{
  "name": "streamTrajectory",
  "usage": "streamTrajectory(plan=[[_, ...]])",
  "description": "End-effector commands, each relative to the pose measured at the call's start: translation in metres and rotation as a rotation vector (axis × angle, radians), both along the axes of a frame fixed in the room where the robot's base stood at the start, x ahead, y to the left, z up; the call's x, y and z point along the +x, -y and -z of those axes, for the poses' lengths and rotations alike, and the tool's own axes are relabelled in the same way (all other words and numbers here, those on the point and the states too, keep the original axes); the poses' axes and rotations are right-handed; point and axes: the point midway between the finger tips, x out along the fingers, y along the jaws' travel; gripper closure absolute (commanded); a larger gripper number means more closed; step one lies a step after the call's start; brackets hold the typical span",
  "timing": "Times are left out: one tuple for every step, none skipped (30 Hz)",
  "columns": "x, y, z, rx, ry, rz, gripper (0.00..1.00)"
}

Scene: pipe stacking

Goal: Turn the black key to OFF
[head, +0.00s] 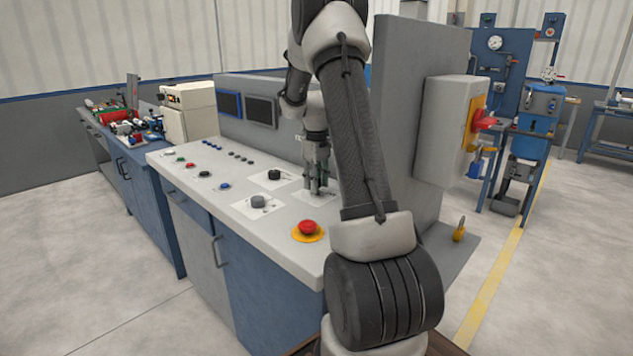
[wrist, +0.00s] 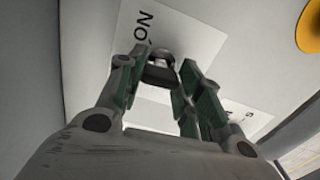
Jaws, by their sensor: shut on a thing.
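My gripper (head: 318,188) points down at the control desk, over a white label plate (head: 305,196). In the wrist view my gripper (wrist: 159,78) has its two green-padded fingers on either side of the small dark key (wrist: 160,58) and is shut on it. The fingers cover much of the plate, so the OFF mark cannot be read. In the head view the key is hidden by the fingers.
A black knob (head: 274,174) and a grey knob (head: 258,201) stand left of my gripper. A red emergency button (head: 308,227) on a yellow base sits near the front edge. A tall grey panel (head: 418,110) rises at the right.

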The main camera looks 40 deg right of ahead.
Motion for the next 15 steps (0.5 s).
streamTrajectory(plan=[[0.0001,0.0001,-0.0005,-0.001,0.0,-0.042,0.88],[0.0,0.0001,-0.0005,-0.001,0.0,-0.07,0.88],[0.0001,0.0,-0.0005,-0.001,0.0,-0.108,0.88],[0.0001,0.0,-0.0005,-0.001,0.0,-0.137,0.88],[0.0,-0.0001,-0.0005,-0.001,0.0,-0.165,0.88],[0.0,-0.0001,-0.0005,-0.001,0.0,-0.203,0.88],[0.0,-0.0001,-0.0005,-0.001,0.0,-0.231,0.88],[0.0,-0.0002,-0.0006,-0.001,0.0,-0.259,0.88],[0.0,-0.0002,-0.0006,-0.001,0.0,-0.297,0.88],[-0.0001,-0.0003,-0.0005,-0.001,0.0,-0.324,0.88],[-0.0001,-0.0003,-0.0006,-0.001,0.0,-0.35,0.88],[-0.0001,-0.0003,-0.0006,-0.001,0.0,-0.385,0.88],[-0.0001,-0.0003,-0.0006,-0.001,0.001,-0.41,0.88],[-0.0002,-0.0004,-0.0006,-0.001,0.0,-0.435,0.88],[-0.0002,-0.0004,-0.0006,-0.001,0.0,-0.466,0.88]])
